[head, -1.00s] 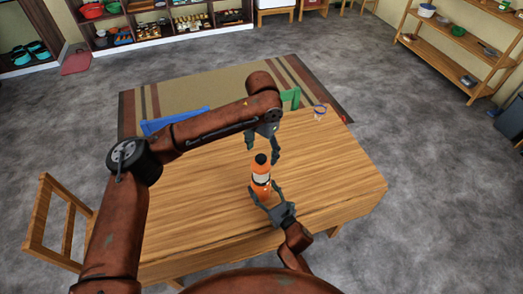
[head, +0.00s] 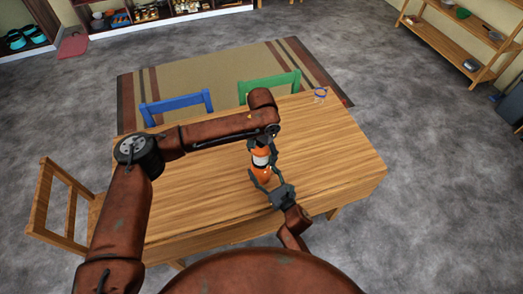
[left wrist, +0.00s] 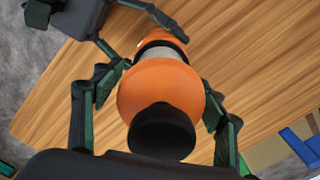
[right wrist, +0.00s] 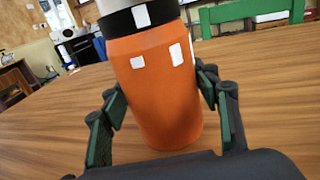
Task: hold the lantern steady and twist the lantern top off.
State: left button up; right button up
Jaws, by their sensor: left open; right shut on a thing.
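The lantern (head: 262,160) stands upright on the wooden table, with an orange base, a pale middle band and an orange top with a black cap. My right gripper (head: 264,183) is shut on the orange base (right wrist: 155,90), one finger on each side. My left gripper (left wrist: 158,125) is above the lantern, pointing down. Its fingers are open on either side of the orange lantern top (left wrist: 160,88), and the black cap (left wrist: 161,131) is between them, nearest the camera. In the head view my left arm hides part of the cap and the left fingers.
The wooden table (head: 330,150) is mostly clear around the lantern. A blue chair (head: 177,108) and a green chair (head: 268,86) are at the far side, and a wooden chair (head: 60,210) is at the left.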

pick_arm(q)
jog(key=c, duration=1.2)
jog(key=shift+o, duration=0.2)
jog(key=shift+m, duration=1.8)
jog(key=o, duration=1.3)
